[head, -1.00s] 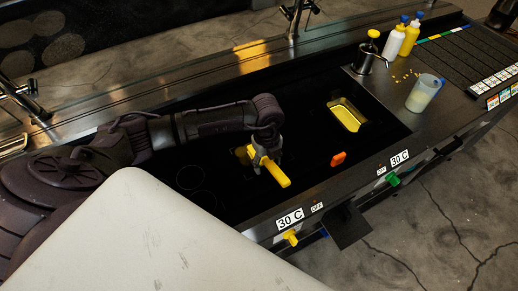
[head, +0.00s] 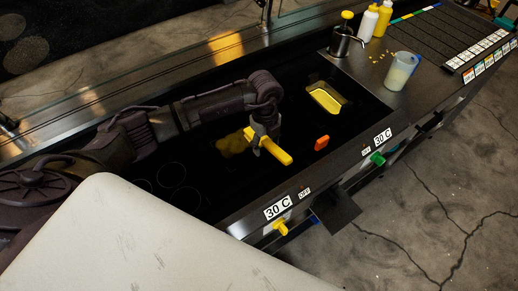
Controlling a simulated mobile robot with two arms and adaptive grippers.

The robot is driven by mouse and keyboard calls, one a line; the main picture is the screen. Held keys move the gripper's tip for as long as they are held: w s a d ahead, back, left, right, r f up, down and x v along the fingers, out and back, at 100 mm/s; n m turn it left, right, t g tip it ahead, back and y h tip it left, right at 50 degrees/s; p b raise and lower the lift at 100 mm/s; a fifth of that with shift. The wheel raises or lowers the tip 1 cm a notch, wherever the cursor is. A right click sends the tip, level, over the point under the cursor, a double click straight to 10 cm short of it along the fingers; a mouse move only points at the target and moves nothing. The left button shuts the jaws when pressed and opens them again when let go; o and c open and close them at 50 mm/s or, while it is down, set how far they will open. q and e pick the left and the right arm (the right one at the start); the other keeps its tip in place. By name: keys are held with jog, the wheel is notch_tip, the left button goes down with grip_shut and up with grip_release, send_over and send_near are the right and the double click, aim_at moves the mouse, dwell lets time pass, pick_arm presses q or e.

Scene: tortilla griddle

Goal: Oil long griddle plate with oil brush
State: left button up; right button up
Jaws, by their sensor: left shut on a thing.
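My left gripper (head: 262,132) is over the dark griddle plate (head: 215,185) and is shut on a yellow-handled tool, which I take to be the oil brush (head: 276,151). Its yellow handle points down and right from the fingers. The brush head is not clearly visible behind the gripper. A yellow patch (head: 233,143) lies just left of the gripper; I cannot tell whether it is oil on the plate or a reflection. My right gripper is not in view.
A yellow-lined rectangular tray (head: 327,100) and an orange block (head: 321,143) are right of the gripper. A metal pot (head: 340,43), a clear jug (head: 401,71) and two squeeze bottles (head: 367,22) stand on the right counter. Knobs line the front edge.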

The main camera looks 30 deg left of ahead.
aim_at(255, 157)
pick_arm(q)
jog(key=shift+w, duration=0.1)
jog(key=shift+w+d+f+b, duration=0.1)
jog(key=shift+w+d+b, duration=0.15)
jog(key=shift+w+b, duration=0.1)
dwell(0.3)
jog(key=shift+s+a+p, duration=0.2)
jog(key=shift+s+p, duration=0.2)
jog(key=shift+p, duration=0.05)
jog(key=s+a+p, duration=0.2)
jog(key=s, duration=0.1)
jog(key=shift+s, duration=0.1)
jog(key=shift+s+a, duration=0.1)
jog(key=shift+s, duration=0.1)
